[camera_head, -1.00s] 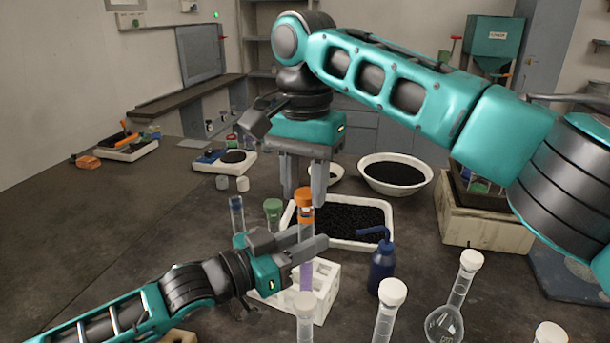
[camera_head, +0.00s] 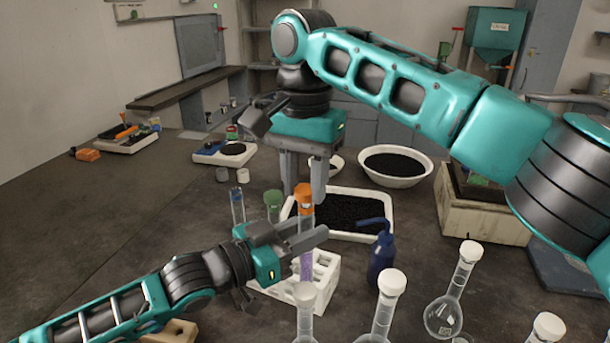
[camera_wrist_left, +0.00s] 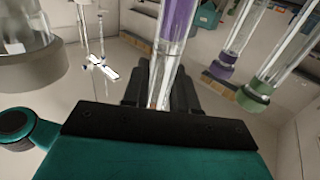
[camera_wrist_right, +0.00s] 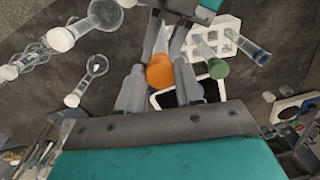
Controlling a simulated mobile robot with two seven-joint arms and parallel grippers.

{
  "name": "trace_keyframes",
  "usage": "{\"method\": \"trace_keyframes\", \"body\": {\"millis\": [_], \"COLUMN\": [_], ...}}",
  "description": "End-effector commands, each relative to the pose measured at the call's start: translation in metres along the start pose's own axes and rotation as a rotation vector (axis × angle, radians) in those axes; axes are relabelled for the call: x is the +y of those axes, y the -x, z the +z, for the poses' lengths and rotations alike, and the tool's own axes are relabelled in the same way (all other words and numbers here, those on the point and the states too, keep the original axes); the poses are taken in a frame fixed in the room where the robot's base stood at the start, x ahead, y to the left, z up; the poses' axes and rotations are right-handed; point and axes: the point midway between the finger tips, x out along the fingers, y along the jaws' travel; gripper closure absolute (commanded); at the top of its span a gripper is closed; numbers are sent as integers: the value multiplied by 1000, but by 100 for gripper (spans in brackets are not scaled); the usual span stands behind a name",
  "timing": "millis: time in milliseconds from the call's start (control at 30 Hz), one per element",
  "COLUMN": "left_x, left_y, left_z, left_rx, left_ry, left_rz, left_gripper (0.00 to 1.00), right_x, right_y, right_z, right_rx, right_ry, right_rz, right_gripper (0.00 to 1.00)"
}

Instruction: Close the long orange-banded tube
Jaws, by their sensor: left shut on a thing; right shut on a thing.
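The long tube (camera_head: 306,267) stands upright with purple contents; its upper part is clear. My left gripper (camera_head: 314,235) is shut on its middle from the left. In the left wrist view, the tube (camera_wrist_left: 179,32) runs between the dark fingers. An orange cap (camera_head: 304,196) is at the tube's top, in line with it; I cannot tell if it is fully seated. My right gripper (camera_head: 304,185) points down from above and is shut on the cap. In the right wrist view, the cap (camera_wrist_right: 160,71) sits between the fingertips and hides the tube's mouth.
A white rack (camera_head: 322,275) stands below the left gripper. Blue-capped (camera_head: 236,205) and green-capped (camera_head: 273,204) tubes stand left. A dark blue wash bottle (camera_head: 381,258) is close on the right. A tray of black grains (camera_head: 388,232) lies behind. Several white-stoppered vessels stand in front.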

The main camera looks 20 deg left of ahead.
Motion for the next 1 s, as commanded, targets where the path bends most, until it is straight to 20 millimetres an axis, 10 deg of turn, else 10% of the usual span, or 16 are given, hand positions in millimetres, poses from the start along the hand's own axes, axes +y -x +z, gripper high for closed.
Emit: {"method": "trace_keyframes", "body": {"millis": [267,1000], "left_x": [0,0], "left_y": [0,0], "left_z": [0,0], "left_rx": [1,-1], "left_ry": [0,0], "left_rz": [0,0], "left_gripper": [100,100], "right_x": [-1,-4], "right_y": [-2,-3], "right_z": [0,-3], "right_rx": [-2,-5], "right_ry": [-86,-1521], "right_rz": [-2,-1], "right_gripper": [93,93]}}
